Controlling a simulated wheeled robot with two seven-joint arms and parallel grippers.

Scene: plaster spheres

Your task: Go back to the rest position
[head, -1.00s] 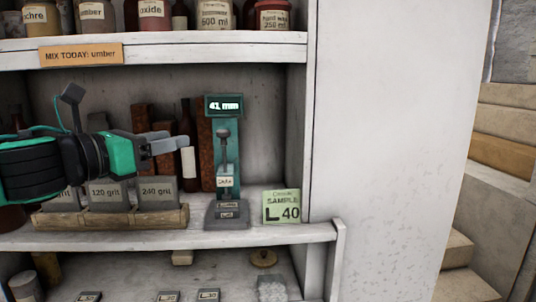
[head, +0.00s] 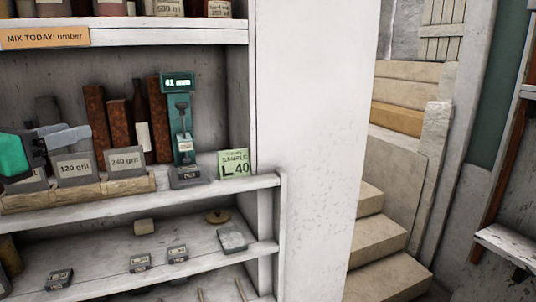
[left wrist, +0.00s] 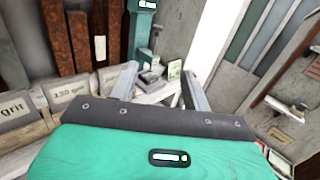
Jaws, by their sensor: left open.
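My left gripper (head: 66,136) comes in from the left edge of the head view, in front of the middle shelf and above the grit boxes. Its two grey fingers are apart with nothing between them. In the left wrist view, the open fingers (left wrist: 160,88) point toward the shelf, with the teal gauge stand (left wrist: 143,35) beyond them. My right gripper is not in view.
On the middle shelf (head: 150,201) stand a wooden rack with grit boxes (head: 75,168), brown blocks, a bottle (head: 143,125), the teal gauge (head: 180,115) reading 41 mm and a green sample card (head: 234,163). Pale steps (head: 380,240) rise at right, beyond the white side panel (head: 305,130).

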